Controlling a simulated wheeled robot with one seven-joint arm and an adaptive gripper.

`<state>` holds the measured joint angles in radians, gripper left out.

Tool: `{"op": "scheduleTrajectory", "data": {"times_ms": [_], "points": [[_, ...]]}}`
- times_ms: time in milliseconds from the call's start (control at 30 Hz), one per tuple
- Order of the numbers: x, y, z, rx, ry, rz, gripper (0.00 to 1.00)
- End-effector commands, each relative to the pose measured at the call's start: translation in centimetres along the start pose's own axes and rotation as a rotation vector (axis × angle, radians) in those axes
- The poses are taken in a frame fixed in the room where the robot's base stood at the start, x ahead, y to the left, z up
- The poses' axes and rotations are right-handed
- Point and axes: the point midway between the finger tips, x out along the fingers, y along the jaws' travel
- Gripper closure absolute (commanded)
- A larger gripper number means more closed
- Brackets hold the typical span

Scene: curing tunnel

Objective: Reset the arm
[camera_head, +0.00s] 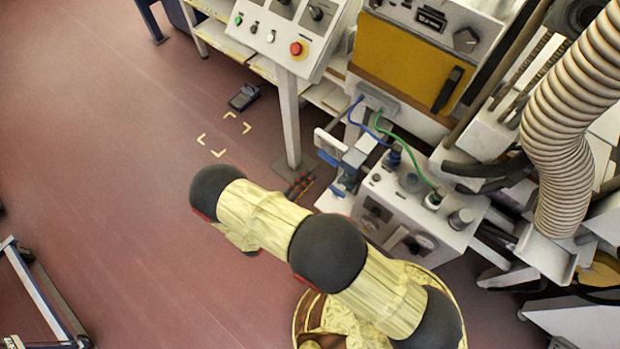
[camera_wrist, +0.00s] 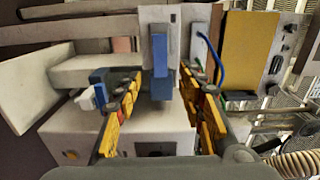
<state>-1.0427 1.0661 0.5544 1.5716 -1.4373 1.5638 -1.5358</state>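My arm (camera_head: 262,218) reaches out to the left in the head view, with dark round joints and pale yellow links. My gripper is not clearly visible there. In the wrist view my gripper (camera_wrist: 168,78) has its two fingers spread apart, with yellow pads on both sides. I see nothing held between them. A blue upright piece (camera_wrist: 159,72) on a grey bracket shows in the gap, apparently beyond the fingertips.
A white box unit (camera_head: 410,215) with gauges and blue and green cables stands right of my arm. A control panel (camera_head: 290,30) with a red button and a yellow-doored cabinet (camera_head: 405,60) stand behind. A ribbed hose (camera_head: 565,130) hangs right. Left floor is largely clear.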

Motion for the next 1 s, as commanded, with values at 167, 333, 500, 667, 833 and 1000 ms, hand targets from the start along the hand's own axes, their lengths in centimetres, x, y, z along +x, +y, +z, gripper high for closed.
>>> {"op": "scheduleTrajectory", "data": {"times_ms": [167, 333, 500, 667, 833, 1000], "points": [[0.0, 0.0, 0.0, 0.0, 0.0, 0.0, 0.61], [0.0, 0.0, 0.0, 0.0, 0.0, 0.0, 0.61], [0.1, 0.0, 0.0, 0.012, 0.0, 0.0, 0.61], [0.0, 0.7, -0.3, 0.14, 0.014, 0.025, 0.61], [-0.1, 2.4, -4.9, 0.338, 0.148, 0.068, 0.61], [-1.2, 1.9, -9.5, 0.566, 0.334, 0.077, 0.61]]}}
